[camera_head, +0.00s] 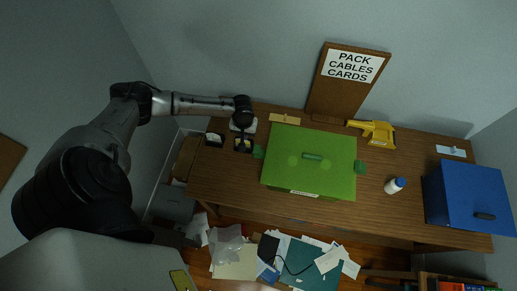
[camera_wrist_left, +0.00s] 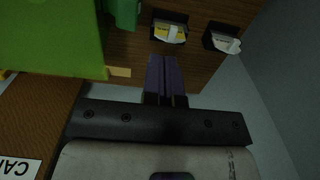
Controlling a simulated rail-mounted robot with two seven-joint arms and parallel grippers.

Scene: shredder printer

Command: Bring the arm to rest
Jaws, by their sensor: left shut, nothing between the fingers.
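My left arm reaches in from the left in the head view, and my left gripper (camera_head: 243,128) hangs over the back left part of the wooden desk (camera_head: 225,185). In the left wrist view its purple fingers (camera_wrist_left: 167,78) are together with nothing between them. The gripper is apart from the green box (camera_head: 335,165), which lies to its right on the desk. My right gripper is not in view.
Two small black holders (camera_wrist_left: 168,30) (camera_wrist_left: 221,38) stand near the gripper. A brown sign board (camera_head: 340,90) leans at the back wall. A yellow tool (camera_head: 376,131), a white bottle (camera_head: 393,186) and a blue box (camera_head: 468,198) are at right. Papers (camera_head: 235,262) litter the floor.

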